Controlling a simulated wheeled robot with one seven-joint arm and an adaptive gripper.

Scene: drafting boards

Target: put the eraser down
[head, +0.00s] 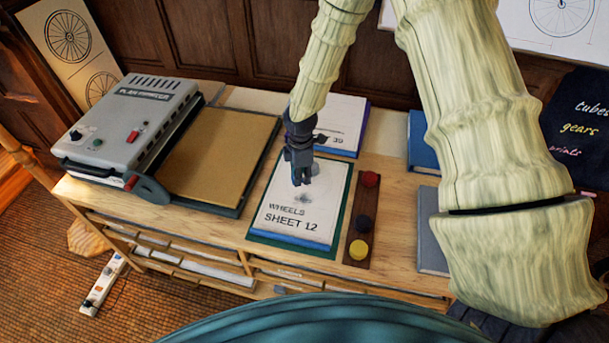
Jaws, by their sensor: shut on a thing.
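My gripper (301,178) points down over the pad marked "WHEELS SHEET 12" (292,232). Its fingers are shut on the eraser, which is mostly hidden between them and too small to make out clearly. A soft dark patch, like a shadow, lies on the pad just below the fingertips. The gripper looks to be a little above the pad; I cannot tell the exact gap. The pad lies flat on a dark green mat (339,218).
A plan printer (125,125) with a brown board (215,155) stands left. A dark strip (361,212) with red, black and yellow round pieces lies right of the pad. Another pad (345,115) lies behind; blue and grey books (430,225) sit right.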

